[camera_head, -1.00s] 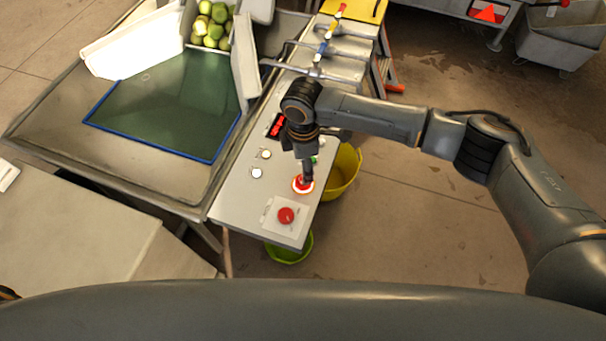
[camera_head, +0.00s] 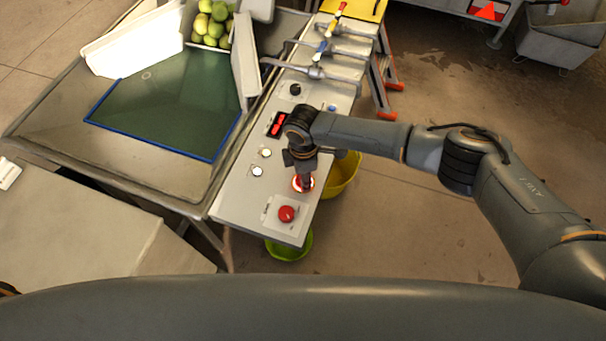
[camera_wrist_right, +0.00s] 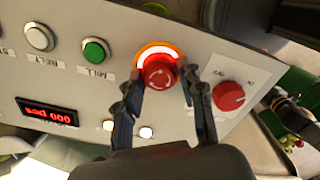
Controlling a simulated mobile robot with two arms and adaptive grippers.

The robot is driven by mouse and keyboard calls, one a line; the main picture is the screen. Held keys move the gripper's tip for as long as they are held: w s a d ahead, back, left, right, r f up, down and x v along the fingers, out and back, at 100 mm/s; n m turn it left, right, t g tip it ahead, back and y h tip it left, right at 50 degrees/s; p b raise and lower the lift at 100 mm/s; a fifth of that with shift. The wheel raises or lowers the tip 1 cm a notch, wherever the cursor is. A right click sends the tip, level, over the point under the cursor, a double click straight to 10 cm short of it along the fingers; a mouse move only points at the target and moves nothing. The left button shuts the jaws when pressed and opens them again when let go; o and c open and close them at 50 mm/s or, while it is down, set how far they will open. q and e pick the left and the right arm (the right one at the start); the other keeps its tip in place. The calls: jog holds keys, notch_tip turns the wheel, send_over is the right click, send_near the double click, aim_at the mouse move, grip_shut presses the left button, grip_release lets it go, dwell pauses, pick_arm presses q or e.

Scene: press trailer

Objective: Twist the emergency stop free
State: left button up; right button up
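The emergency stop (camera_head: 302,187) is a red mushroom button with a glowing ring, on the sloping grey control panel (camera_head: 236,196). In the right wrist view the emergency stop (camera_wrist_right: 158,75) shows turn arrows on its face, and the ring is lit white and orange. My right gripper (camera_head: 304,178) is over the button from above. In the wrist view my right gripper (camera_wrist_right: 161,84) is open, with one finger on each side of the red head. I cannot tell whether the fingertips touch it. My left gripper is not in view.
A red rotary knob (camera_wrist_right: 228,96) on a white plate sits close beside the right finger. A green button (camera_wrist_right: 95,51), a white button (camera_wrist_right: 39,38) and a red display (camera_wrist_right: 48,114) share the panel. Yellow (camera_head: 343,174) and green (camera_head: 290,247) buckets stand below its edge.

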jog(key=shift+c, duration=0.9)
jog(key=shift+m, duration=0.4)
jog(key=m+p, duration=0.2)
jog(key=shift+r+m, duration=0.1)
jog(key=shift+m, duration=0.3)
jog(key=shift+m+p, duration=1.15)
jog(key=shift+m, duration=0.95)
jog(key=o, duration=1.2)
